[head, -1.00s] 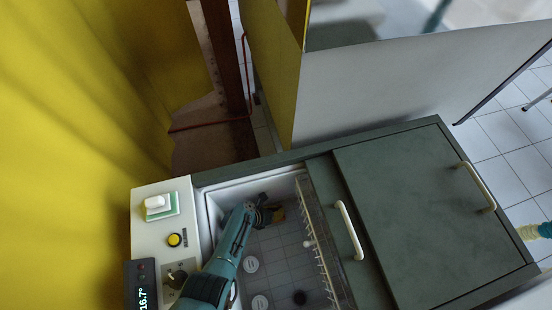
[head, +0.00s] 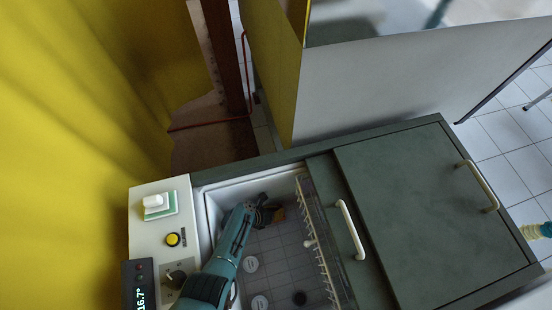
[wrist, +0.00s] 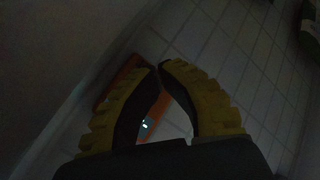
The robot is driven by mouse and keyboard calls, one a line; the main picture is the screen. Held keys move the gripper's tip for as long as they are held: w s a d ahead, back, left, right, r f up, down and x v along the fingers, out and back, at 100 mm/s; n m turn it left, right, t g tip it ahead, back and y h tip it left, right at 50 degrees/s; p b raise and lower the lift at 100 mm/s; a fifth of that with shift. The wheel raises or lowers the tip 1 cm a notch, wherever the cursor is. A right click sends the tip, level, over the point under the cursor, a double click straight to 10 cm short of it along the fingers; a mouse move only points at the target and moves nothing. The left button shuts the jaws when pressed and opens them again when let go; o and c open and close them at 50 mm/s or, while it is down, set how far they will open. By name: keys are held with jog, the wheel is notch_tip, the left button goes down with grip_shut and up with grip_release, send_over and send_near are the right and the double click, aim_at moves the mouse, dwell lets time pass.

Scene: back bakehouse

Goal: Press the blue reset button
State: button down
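No blue button shows in either view. My gripper (head: 272,214) is down inside the open left part of a chest with a grey lid, near its back wall. In the wrist view my gripper (wrist: 158,67) has its two yellow ribbed fingers with dark pads drawn together at the tips, with nothing seen between them. An orange-edged thing (wrist: 125,80) lies behind the fingers, with a small bright spot showing between them. The fingers hide much of it, and the picture is very dark. I cannot tell if they touch it.
A white panel (head: 148,234) left of the opening carries a white switch (head: 153,201), a yellow round button (head: 173,240), a dark knob (head: 177,277) and a display (head: 141,296). A wire rack (head: 318,245) and a handled lid (head: 420,210) lie right of my arm.

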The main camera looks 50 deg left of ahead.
jog(key=shift+r, duration=0.1)
jog(key=shift+d+r+p, duration=0.1)
jog(key=shift+r+p, duration=0.7)
jog(key=shift+p, duration=0.15)
notch_tip(320, 180, up, 5)
jog(key=p, duration=0.5)
jog(key=shift+r, duration=0.1)
dwell(0.4)
